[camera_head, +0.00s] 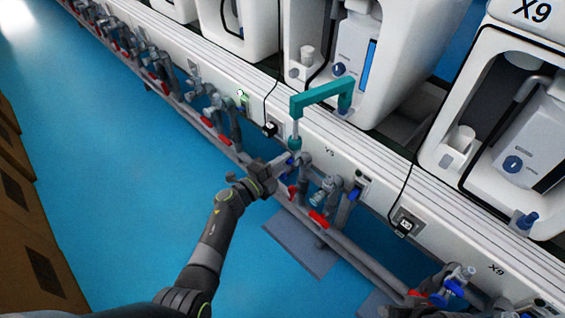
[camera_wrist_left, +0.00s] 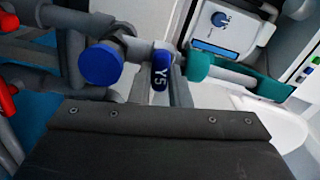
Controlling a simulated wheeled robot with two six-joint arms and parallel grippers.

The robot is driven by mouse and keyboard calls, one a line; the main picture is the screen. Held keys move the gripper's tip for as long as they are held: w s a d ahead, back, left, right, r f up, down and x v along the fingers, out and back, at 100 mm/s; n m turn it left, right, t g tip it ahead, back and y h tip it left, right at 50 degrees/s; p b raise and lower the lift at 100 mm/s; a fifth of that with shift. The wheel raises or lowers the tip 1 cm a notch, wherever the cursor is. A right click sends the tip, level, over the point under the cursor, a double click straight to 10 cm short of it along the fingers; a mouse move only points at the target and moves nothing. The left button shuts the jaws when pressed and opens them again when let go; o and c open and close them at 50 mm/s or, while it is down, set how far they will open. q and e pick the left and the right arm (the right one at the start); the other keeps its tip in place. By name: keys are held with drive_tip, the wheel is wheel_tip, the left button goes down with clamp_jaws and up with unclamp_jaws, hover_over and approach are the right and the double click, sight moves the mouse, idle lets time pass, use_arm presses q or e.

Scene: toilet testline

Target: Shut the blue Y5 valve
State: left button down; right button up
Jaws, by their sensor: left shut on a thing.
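The blue Y5 valve handle (camera_wrist_left: 160,70), marked "Y5", sits on a grey pipe fitting in the left wrist view. My left gripper (camera_wrist_left: 160,90) is shut on this handle, with its fingers beside it. In the head view my left gripper (camera_head: 284,166) reaches the pipework below the white panel with the "Y5" label (camera_head: 328,152). It hides most of the valve there.
A round blue knob (camera_wrist_left: 100,64) is close left of the handle. A teal pipe (camera_head: 320,94) rises above the valve. Red-handled valves (camera_head: 318,218) line the lower pipe. White toilet units (camera_head: 400,50) stand behind. The blue floor (camera_head: 110,190) is open at left.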

use_arm(q)
drive_tip(key=shift+f+m, duration=0.1)
drive_tip(key=shift+m, duration=1)
use_arm(e)
drive_tip(key=shift+s+r, duration=0.25)
drive_tip(key=shift+a, duration=0.1)
drive_tip(key=shift+w, duration=0.15)
use_arm(q)
drive_tip(key=c, duration=1.4)
unclamp_jaws()
use_arm(e)
drive_tip(key=shift+w+r, duration=0.1)
use_arm(q)
drive_tip(key=shift+o, duration=0.2)
